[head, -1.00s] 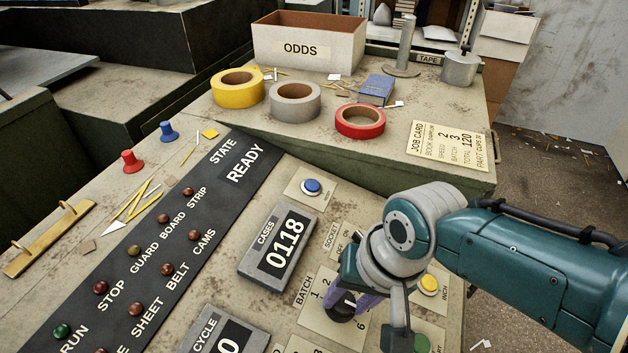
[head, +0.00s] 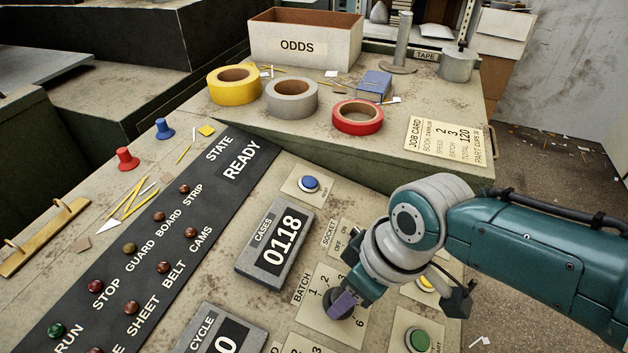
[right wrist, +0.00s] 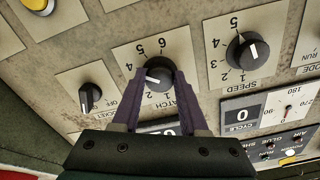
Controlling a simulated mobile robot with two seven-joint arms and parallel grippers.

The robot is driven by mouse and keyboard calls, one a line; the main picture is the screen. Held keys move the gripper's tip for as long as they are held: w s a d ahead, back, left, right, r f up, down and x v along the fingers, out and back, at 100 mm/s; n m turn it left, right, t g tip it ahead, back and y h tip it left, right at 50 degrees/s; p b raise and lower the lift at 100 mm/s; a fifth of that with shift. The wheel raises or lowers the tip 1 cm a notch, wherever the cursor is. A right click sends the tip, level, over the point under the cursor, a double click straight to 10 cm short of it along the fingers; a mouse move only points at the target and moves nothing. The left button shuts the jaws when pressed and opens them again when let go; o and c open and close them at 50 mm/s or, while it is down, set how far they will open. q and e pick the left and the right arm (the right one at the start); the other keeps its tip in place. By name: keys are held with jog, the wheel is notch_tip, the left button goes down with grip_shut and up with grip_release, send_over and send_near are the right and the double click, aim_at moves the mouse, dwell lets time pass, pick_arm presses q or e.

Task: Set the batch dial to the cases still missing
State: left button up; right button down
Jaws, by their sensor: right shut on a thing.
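The batch dial (head: 341,304) is a dark round knob on a pale plate numbered 1 to 6. It also shows in the right wrist view (right wrist: 158,75), where its white pointer mark points left, towards the 2 to 3 side; the exact number is partly hidden by a finger. My right gripper (right wrist: 160,71) is shut on this knob, a purple finger on each side. The cases counter (head: 275,250) reads 0118. The job card (head: 447,142) reads speed 2, batch 3, total 120. My left gripper is in neither view.
The state display (head: 243,161) reads READY. Around the dial are the socket switch (right wrist: 90,97), the speed dial (right wrist: 247,50), a blue button (head: 309,184), a yellow button (head: 426,283) and a green button (head: 418,340). Tape rolls and an ODDS box (head: 305,42) stand behind.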

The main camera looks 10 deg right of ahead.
jog(key=n+b, duration=0.1)
jog(key=n, duration=0.3)
jog(key=shift+w+d+n, duration=0.1)
jog(key=shift+n, duration=0.3)
jog(key=n+b, duration=0.1)
jog(key=n, duration=0.3)
jog(key=shift+n, duration=0.3)
jog(key=n+b, duration=0.2)
jog(key=n, duration=0.3)
jog(key=shift+w, duration=0.15)
jog(key=shift+n+b, duration=0.45)
jog(key=shift+n, duration=0.95)
jog(key=shift+c, duration=2.2)
grip_release()
jog(key=shift+r, duration=0.1)
